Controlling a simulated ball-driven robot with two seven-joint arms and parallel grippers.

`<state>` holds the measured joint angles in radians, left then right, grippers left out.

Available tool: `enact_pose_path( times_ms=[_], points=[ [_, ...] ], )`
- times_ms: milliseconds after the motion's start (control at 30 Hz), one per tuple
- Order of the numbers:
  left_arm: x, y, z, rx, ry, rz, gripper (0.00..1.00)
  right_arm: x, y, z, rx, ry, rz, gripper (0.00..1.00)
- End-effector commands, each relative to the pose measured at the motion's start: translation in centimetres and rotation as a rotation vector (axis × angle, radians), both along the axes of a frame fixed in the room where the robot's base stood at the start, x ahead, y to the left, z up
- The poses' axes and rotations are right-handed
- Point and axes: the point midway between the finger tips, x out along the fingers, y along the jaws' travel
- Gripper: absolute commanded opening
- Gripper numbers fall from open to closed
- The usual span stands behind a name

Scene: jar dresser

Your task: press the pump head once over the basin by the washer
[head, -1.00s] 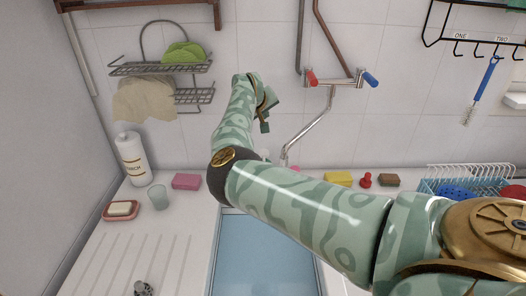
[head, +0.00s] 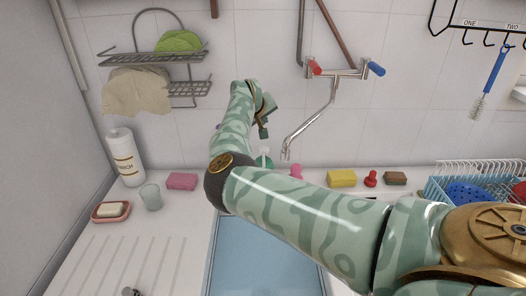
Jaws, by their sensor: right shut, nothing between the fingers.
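The basin (head: 262,265) is a light blue sink set in the white counter at the bottom middle. A teal bottle with a pale top (head: 264,159), which looks like the pump dispenser, stands behind the basin against the tiles. My right arm hides most of it. My right gripper (head: 264,132) is shut and empty, pointing down just above that pale top. I cannot tell whether it touches it. My left gripper is not in view.
A tap (head: 310,128) hangs right of my gripper. A yellow sponge (head: 341,178), red plunger-like item (head: 371,178) and dish rack (head: 436,190) stand right. The left drainboard is mostly clear.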

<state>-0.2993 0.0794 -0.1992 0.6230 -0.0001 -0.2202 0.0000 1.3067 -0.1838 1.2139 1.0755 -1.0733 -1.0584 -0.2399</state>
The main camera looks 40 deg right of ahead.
Motion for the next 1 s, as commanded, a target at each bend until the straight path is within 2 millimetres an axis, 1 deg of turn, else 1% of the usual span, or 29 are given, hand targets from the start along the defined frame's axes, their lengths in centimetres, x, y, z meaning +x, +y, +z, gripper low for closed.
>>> enact_pose_path(
  times_ms=[33,367,400,600,1000],
  points=[
    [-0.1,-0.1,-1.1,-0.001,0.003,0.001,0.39,0.0,0.0,-1.2,0.001,0.002,-0.001,0.00],
    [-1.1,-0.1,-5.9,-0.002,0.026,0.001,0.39,0.1,0.0,-5.9,0.000,0.004,0.000,0.00],
    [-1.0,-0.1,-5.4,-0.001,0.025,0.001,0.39,0.0,0.0,-6.0,0.000,0.005,0.001,0.00],
    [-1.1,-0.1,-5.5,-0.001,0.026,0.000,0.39,0.0,0.0,-7.3,0.000,0.001,0.000,0.00],
    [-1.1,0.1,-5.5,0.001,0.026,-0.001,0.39,0.0,0.0,-7.5,0.000,0.001,0.001,0.00]
  ],
)
